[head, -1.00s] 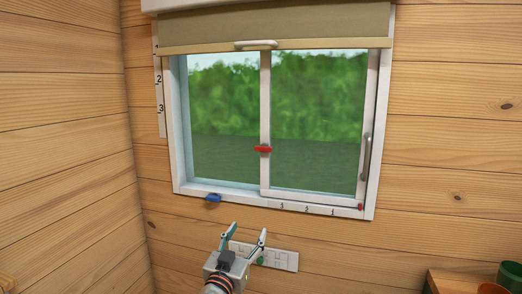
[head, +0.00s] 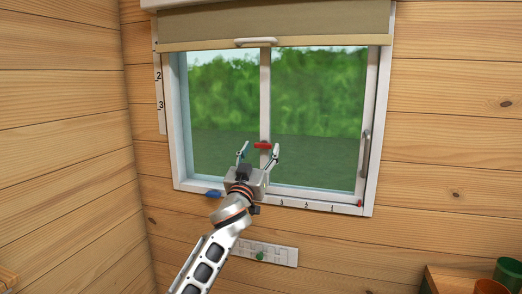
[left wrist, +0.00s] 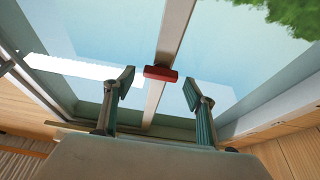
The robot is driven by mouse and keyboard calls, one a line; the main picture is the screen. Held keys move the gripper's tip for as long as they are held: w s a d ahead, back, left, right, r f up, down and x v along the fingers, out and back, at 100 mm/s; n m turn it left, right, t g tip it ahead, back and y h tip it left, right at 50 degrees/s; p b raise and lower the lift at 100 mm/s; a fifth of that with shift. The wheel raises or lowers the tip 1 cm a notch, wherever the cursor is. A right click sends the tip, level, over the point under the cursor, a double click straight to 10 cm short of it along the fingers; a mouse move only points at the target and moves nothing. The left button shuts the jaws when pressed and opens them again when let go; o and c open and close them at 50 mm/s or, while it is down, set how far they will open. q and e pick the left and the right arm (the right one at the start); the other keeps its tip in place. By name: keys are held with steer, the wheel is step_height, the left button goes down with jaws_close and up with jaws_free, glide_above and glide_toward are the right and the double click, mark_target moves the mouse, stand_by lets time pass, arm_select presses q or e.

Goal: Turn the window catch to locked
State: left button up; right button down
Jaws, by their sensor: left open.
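The window catch (head: 263,146) is a small red bar lying crosswise on the white middle upright of the window (head: 265,95). My left gripper (head: 259,150) is open in front of the upright, with its fingertips close to either side of the catch in the head view. In the left wrist view the red catch (left wrist: 161,74) shows between and slightly beyond the two open fingers (left wrist: 158,88), and no contact shows. My right gripper is not in view.
A blue piece (head: 213,194) sits on the lower left frame. A grey handle (head: 366,155) is on the right frame, with a small red piece (head: 360,203) below. A rolled blind (head: 320,25) hangs above. A slotted plate (head: 270,253) is on the wall below.

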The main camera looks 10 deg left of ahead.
arm_select(q)
steer(key=shift+w+r, duration=0.2)
steer(key=shift+w, duration=0.25)
steer(key=c, duration=1.1)
steer(key=shift+c, duration=0.2)
